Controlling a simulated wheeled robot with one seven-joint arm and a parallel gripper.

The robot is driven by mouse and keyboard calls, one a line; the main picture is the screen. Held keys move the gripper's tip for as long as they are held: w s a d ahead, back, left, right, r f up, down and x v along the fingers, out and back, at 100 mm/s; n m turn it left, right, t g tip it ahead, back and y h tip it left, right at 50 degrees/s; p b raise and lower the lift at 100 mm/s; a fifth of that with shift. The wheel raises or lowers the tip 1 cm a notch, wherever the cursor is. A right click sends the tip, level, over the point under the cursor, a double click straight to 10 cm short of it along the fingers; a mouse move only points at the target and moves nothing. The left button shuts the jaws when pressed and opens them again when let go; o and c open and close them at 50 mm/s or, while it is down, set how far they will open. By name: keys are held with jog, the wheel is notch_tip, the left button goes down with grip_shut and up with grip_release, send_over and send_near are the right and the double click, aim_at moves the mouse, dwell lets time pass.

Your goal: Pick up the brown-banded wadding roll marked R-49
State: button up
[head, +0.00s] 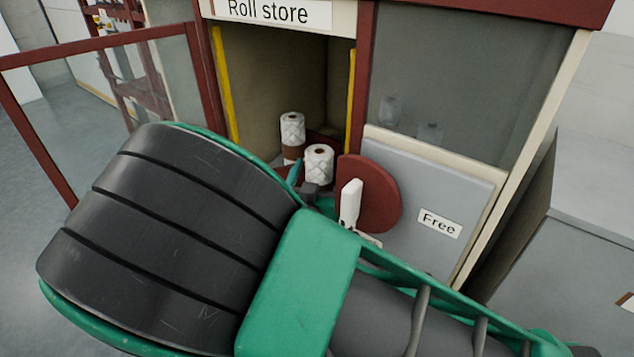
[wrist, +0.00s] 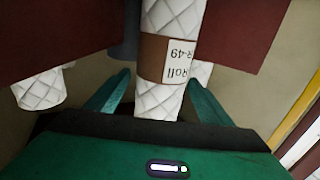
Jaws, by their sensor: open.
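The brown-banded roll marked R-49 (wrist: 166,60) is white and quilted, with a brown band and a label that reads upside down in the wrist view. It stands between the two green fingers of my gripper (wrist: 160,98), which are apart, with a visible gap on the left finger's side. In the head view, my gripper (head: 311,188) is largely hidden behind my arm, at the opening of the roll store. A brown-banded roll (head: 291,130) stands at the back there and another white roll (head: 319,165) stands nearer. I cannot tell which of these is R-49.
Another white roll (wrist: 40,90) is left in the wrist view, and part of one shows behind R-49. Dark red panels (wrist: 245,35) flank the space. A red disc (head: 380,205) with a white handle and a grey "Free" panel (head: 455,190) are right of the opening.

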jog(key=shift+w, duration=0.1)
jog(key=shift+c, duration=0.5)
jog(key=c, duration=1)
jog(key=shift+r, duration=0.15)
jog(key=shift+c, duration=0.2)
